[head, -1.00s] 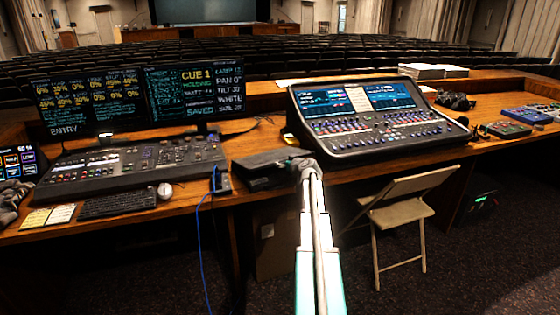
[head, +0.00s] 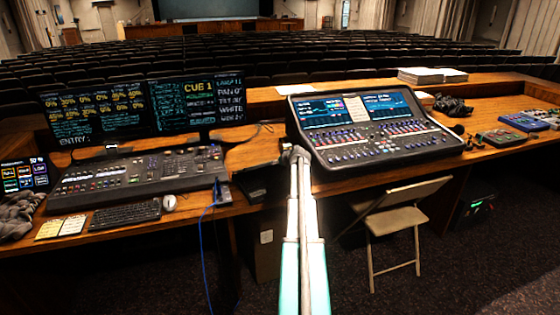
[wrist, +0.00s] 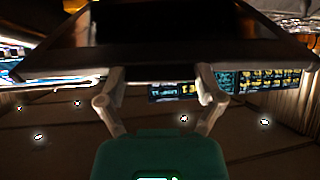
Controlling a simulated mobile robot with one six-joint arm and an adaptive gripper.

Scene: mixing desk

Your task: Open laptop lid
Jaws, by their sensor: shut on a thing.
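The laptop (head: 257,186) is a dark, low shape on the desk between the two consoles in the head view. My gripper (head: 296,152) is at its right side, at the end of my raised arm. In the wrist view a dark panel with a grey rim, which looks like the laptop lid (wrist: 60,62), spans the upper part. My gripper (wrist: 160,76) has one finger to each side of the middle of its near edge and is shut on it. The fingertips are partly hidden against the rim. The exact lid angle is hard to tell.
A lighting console (head: 140,175) with two monitors (head: 95,108) stands left, a large mixing console (head: 375,130) right. A mouse (head: 169,203) and keyboard (head: 125,214) lie at the left front. A blue cable (head: 202,240) hangs off the desk edge. A folding chair (head: 396,220) stands in front.

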